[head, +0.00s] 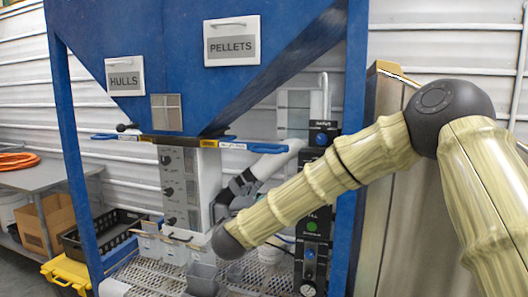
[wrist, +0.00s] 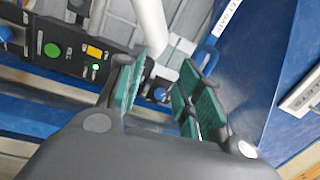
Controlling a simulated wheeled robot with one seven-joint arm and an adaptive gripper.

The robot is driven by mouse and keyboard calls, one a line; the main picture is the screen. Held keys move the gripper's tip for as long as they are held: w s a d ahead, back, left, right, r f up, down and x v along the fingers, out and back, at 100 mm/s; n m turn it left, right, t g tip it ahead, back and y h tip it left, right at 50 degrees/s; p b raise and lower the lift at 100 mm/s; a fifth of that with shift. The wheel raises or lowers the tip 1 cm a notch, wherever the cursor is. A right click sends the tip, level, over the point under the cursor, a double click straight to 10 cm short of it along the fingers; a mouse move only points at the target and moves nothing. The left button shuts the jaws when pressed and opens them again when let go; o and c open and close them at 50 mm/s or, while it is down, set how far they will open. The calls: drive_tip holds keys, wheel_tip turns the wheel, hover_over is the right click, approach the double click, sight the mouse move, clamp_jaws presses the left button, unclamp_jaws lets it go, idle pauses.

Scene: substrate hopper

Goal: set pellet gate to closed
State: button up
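The blue hopper (head: 190,60) carries a PELLETS sign (head: 232,41) on its right side and a HULLS sign (head: 124,75) on its left. Under the hopper's right side a blue gate handle (head: 232,145) sticks out to the right, beside a yellow label. In the wrist view a blue loop handle (wrist: 213,50) lies beyond the right finger, by a label partly reading "GATE" (wrist: 234,6). My gripper (wrist: 163,88) is open with nothing between its green-padded fingers. In the head view my gripper (head: 240,186) is below the handle, apart from it and partly hidden by my arm.
A second blue handle (head: 108,137) sticks out at the left. A dark control panel (head: 313,222) with a green button stands right of the gripper. A white pipe (head: 275,160) runs close behind it. Grey bins (head: 203,278) stand on the perforated deck below.

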sight(264, 152)
wheel_tip(264, 152, up, 9)
drive_tip(key=m+h, duration=0.2)
drive_tip(key=m, duration=0.1)
drive_tip(key=p+x, duration=0.4)
drive_tip(key=x, duration=0.6)
drive_tip(key=shift+w+r, duration=0.2)
drive_tip(key=shift+w, duration=0.2)
drive_tip(key=shift+a, duration=0.1)
drive_tip(key=shift+c, duration=0.3)
clamp_jaws()
